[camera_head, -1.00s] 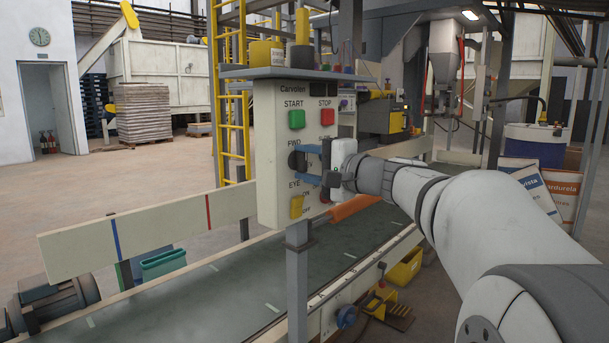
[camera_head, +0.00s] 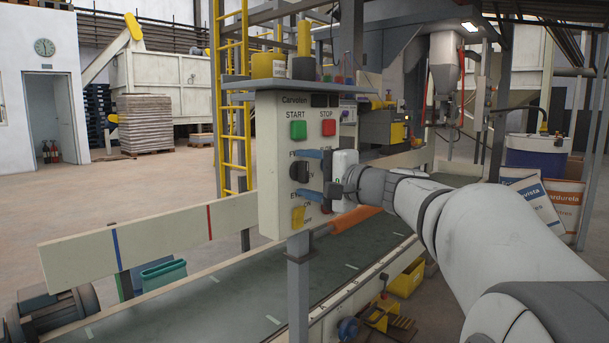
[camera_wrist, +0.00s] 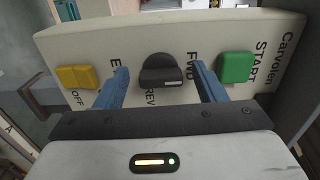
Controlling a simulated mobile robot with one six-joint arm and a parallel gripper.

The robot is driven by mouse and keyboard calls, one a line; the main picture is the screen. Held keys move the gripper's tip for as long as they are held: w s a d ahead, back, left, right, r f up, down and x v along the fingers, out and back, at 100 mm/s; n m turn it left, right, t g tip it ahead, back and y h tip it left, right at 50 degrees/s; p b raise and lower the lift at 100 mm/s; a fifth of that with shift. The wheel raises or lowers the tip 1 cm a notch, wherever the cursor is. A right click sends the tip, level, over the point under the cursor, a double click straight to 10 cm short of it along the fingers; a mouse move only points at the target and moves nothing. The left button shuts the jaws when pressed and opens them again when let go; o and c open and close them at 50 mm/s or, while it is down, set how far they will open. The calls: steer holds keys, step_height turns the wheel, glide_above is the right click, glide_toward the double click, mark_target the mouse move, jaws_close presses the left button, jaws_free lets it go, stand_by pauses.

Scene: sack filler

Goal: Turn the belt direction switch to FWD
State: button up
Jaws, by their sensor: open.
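The belt direction switch is a black knob (camera_wrist: 162,72) on the cream control panel (camera_head: 268,205). In the wrist view, FWD is printed to its right and REV below it. Its raised bar lies roughly across that picture, with a small pale mark near its right end; I cannot tell surely which label it selects. The knob (camera_head: 299,172) also shows in the head view. My gripper (camera_wrist: 160,70) is open, its blue fingers on either side of the knob with visible gaps. In the head view, my gripper (camera_head: 311,174) has one finger above the knob and one below.
A green START button (camera_wrist: 236,67) and a yellow EYE switch (camera_wrist: 76,77) flank the knob. A red STOP button (camera_head: 328,128) is at the panel's upper right. The conveyor belt (camera_head: 215,295) runs below the panel, and a yellow ladder (camera_head: 233,120) stands behind.

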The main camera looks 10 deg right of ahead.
steer(key=p+v, duration=0.1)
steer(key=v, duration=0.7)
steer(key=s+a+f+n+g+h+p, duration=0.2)
steer(key=s+a+n+g+h+p, duration=0.5)
steer(key=p, duration=1.1)
steer(key=s+d+n+g+h+p, duration=0.1)
steer(key=s+g+p, duration=0.1)
steer(key=s+p, duration=0.5)
steer(key=s+d+r+n+g+h+p, duration=0.1)
steer(key=s+n+g+h+p, duration=0.1)
steer(key=s+p, duration=0.5)
steer(key=shift+s+d+r+n+g+h+p, duration=0.3)
steer(key=shift+s+d+g+p, duration=0.05)
steer(key=shift+s+g, duration=0.15)
